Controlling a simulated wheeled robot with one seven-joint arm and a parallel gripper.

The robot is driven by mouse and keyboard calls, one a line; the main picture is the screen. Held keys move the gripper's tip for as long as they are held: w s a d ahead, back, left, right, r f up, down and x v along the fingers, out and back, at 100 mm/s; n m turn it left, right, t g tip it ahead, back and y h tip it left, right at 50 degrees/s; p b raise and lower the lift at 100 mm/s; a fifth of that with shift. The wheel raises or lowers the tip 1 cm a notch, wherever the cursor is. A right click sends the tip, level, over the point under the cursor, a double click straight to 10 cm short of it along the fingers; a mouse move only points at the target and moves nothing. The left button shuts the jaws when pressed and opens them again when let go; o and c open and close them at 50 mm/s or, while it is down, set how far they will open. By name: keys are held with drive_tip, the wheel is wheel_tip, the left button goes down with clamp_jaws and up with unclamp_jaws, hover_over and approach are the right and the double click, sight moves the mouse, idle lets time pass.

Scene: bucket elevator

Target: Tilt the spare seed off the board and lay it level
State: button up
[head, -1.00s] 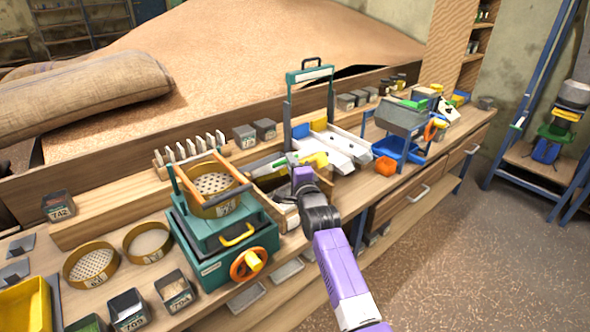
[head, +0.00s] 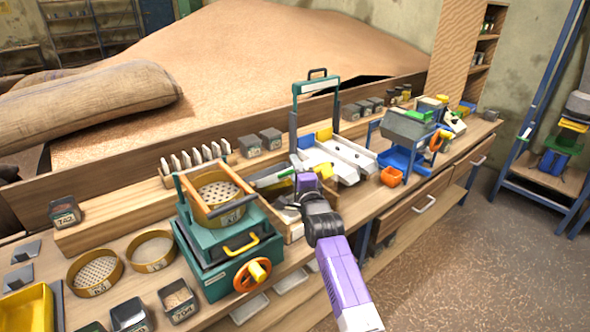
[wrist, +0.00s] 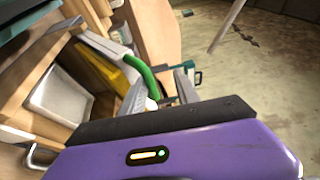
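My gripper (head: 306,182) is over the bench, just right of the teal sieve machine, above an open wooden box. In the wrist view, its grey fingertips (wrist: 162,91) close around the end of a green curved strip (wrist: 137,68). This strip appears to be the handle or edge of the board, whose greyish part with a green edge (head: 270,178) extends left of the gripper in the head view. The board looks tilted, but its exact angle is unclear. No seed can be made out on it.
The teal sieve machine (head: 228,254) with an orange wheel stands close on the left. A white two-channel tray (head: 345,160) under a teal frame is behind on the right. The floor in front is clear.

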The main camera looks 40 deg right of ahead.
drive_tip(key=shift+f, duration=0.1)
drive_tip(key=shift+s, duration=0.1)
drive_tip(key=b+v, duration=0.1)
drive_tip(key=v, duration=0.6)
drive_tip(key=shift+s+a, duration=0.15)
drive_tip(key=shift+s, duration=0.15)
idle(0.6)
